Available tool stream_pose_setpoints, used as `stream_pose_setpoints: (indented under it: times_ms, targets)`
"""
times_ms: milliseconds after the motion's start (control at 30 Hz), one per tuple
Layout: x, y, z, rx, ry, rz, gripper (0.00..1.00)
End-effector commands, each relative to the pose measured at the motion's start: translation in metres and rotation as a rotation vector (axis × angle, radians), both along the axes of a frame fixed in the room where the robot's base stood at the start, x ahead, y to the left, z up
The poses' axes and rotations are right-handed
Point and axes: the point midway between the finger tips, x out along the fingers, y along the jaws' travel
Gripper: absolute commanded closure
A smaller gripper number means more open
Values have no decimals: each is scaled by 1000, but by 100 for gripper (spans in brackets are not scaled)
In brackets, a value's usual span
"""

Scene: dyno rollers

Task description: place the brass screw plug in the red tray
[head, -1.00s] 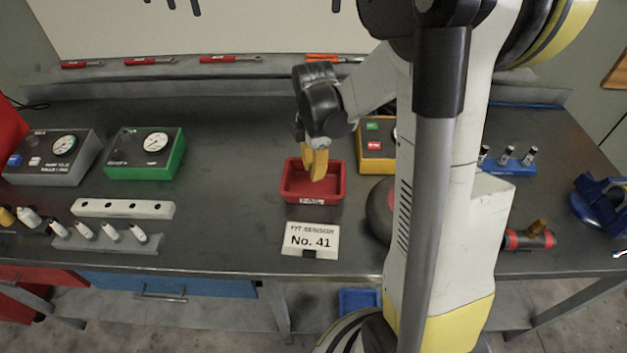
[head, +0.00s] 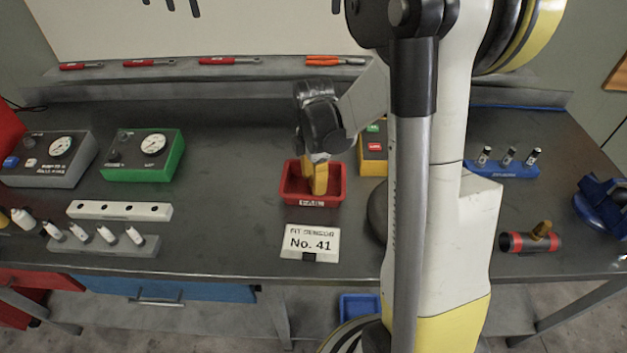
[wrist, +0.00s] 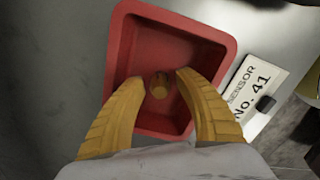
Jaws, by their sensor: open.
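The red tray (head: 313,203), labelled FAIL, sits on the grey bench behind a No. 41 card. It also shows in the wrist view (wrist: 222,45). My gripper (head: 318,190) points down with its yellow fingertips inside the tray outline. In the wrist view my gripper (wrist: 157,82) is open, its two fingers apart. The brass screw plug (wrist: 158,86) appears as a small round brass piece on the tray floor between the fingertips, with gaps on both sides. In the head view the plug is hidden behind the fingers and tray wall.
The No. 41 card (head: 310,243) lies in front of the tray. A yellow box (head: 373,158) stands close to its right, partly behind my arm. A green gauge box (head: 144,155) is left. A pipe with a brass fitting (head: 530,241) lies at right.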

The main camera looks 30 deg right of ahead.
Motion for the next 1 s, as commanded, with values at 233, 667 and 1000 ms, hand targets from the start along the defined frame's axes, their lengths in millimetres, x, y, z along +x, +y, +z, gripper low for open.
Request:
stream_pose_setpoints:
  times_ms: [233, 667, 1000]
  targets:
    - [-1, 0, 36, 0, 0, 0, 60]
    - [0, 0, 117, 0, 0, 0, 60]
    - [-24, 37, 159, -10, -134, -293, 60]
